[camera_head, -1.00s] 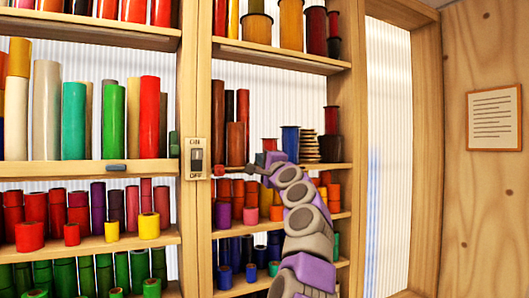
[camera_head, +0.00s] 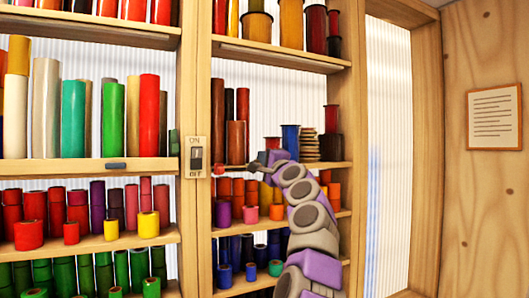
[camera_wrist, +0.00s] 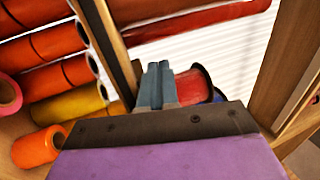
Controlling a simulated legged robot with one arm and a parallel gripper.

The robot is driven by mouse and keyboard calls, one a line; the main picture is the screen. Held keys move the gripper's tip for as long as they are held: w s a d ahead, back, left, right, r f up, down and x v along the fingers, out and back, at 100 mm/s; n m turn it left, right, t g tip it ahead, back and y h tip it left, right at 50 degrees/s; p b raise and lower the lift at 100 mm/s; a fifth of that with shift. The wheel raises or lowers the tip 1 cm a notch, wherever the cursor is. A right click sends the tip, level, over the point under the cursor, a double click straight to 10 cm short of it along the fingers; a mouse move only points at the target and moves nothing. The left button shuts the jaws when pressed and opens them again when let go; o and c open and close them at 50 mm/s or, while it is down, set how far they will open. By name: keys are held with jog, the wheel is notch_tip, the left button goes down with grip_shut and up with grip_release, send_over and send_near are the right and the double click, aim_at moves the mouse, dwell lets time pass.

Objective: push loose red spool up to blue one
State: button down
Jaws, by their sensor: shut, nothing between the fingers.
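The red spool (camera_head: 271,143) stands on the middle right shelf, just left of the blue spool (camera_head: 290,138); its lower part is hidden behind my gripper (camera_head: 257,164). In the wrist view my gripper (camera_wrist: 159,82) is shut and empty, its two grey fingers side by side. The red spool (camera_wrist: 192,86) is right beside the fingers there, with the blue spool (camera_wrist: 219,97) partly showing behind it. Whether the fingers touch the red spool, and whether the two spools touch, I cannot tell.
Brown rolls (camera_head: 237,140) stand to the left on the same shelf. A stack of tan discs (camera_head: 309,146) and a dark red spool (camera_head: 331,147) stand to the right of the blue spool. The upright with the switch (camera_head: 196,156) borders the bay at left.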

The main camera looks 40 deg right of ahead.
jog(key=s+b, duration=0.1)
jog(key=s, duration=0.1)
jog(key=s+a+b, duration=0.1)
jog(key=s, duration=0.1)
dwell(0.5)
jog(key=b+v, duration=0.3)
jog(key=v, duration=0.2)
jog(key=shift+b, duration=0.35)
dwell(0.3)
dwell(0.4)
